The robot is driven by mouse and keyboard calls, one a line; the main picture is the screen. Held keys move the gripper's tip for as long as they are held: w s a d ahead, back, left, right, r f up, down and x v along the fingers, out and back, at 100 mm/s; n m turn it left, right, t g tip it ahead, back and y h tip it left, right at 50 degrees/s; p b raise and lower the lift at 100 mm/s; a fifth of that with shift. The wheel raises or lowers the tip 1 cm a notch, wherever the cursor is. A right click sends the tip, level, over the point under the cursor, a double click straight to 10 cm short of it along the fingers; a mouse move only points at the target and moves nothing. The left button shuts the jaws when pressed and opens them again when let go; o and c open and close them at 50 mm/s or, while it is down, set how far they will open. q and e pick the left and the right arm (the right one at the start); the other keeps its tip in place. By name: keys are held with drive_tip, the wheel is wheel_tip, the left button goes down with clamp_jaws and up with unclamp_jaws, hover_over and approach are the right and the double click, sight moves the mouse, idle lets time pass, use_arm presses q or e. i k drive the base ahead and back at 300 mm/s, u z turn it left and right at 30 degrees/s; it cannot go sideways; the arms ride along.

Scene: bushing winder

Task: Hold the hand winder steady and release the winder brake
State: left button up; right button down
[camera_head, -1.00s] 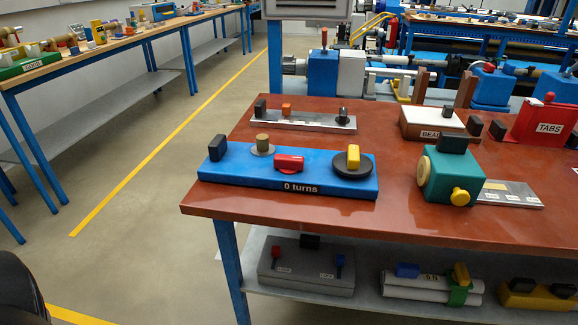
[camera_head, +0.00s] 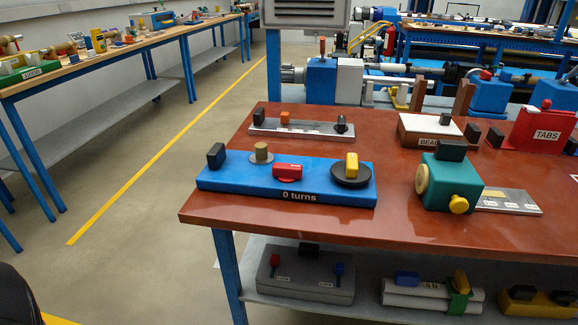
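The hand winder (camera_head: 240,187) is a blue flat base marked "0 turns" on the near left part of the red-brown table. It carries a black upright block (camera_head: 216,156) at its left end and a tan spool on a pale disc (camera_head: 261,153). A red piece (camera_head: 288,171), possibly the brake, sits at its middle front. A black disc with a yellow knob (camera_head: 352,167) sits at its right. Neither gripper shows in the head view, and nothing touches the winder.
A teal box with a yellow knob (camera_head: 450,182) stands right of the winder. A grey metal strip (camera_head: 300,127) with small blocks lies behind it. A red TABS holder (camera_head: 545,128) is farther right. The table's front edge (camera_head: 330,235) is clear. A lower shelf holds several items.

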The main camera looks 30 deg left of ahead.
sight(287, 172)
drive_tip(key=u, duration=0.55)
drive_tip(key=k, duration=0.65)
drive_tip(key=u, duration=1)
drive_tip(key=i, duration=1.35)
drive_tip(key=z, duration=0.8)
drive_tip(key=k, duration=0.5)
drive_tip(key=u, duration=0.05)
drive_tip(key=i, duration=0.5)
drive_tip(key=z, duration=0.05)
